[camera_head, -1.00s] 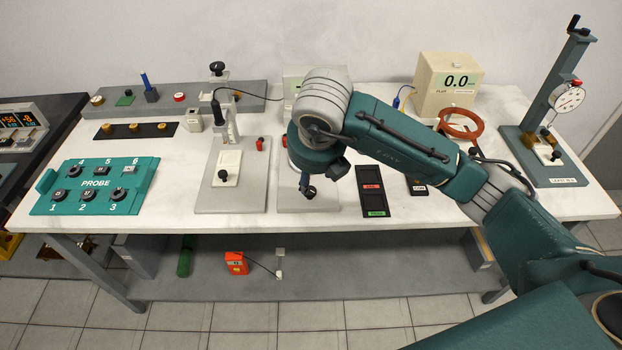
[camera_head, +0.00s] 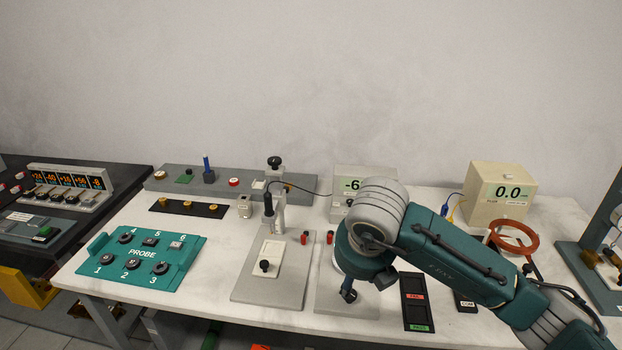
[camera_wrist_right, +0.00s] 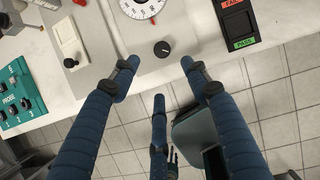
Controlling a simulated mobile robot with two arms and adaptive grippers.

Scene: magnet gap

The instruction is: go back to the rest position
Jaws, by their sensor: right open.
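My right arm reaches in from the lower right over the white table (camera_head: 215,255). My right gripper (camera_head: 348,290) points down above the front part of a grey base plate (camera_head: 335,306); the wrist hides most of that plate. In the right wrist view the blue fingers of my right gripper (camera_wrist_right: 160,75) are spread apart with nothing between them. A black knob (camera_wrist_right: 161,48) and a white dial (camera_wrist_right: 140,8) on the plate show beyond the fingertips. My left gripper is not in view.
A teal PROBE tray (camera_head: 123,282) lies at the left. A stand with a probe (camera_head: 274,225) is left of my wrist. A black PASS/FAIL tray (camera_head: 416,307), a copper-coloured ring (camera_head: 514,249) and a beige meter (camera_head: 487,203) reading 0.0 are on the right, near my forearm.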

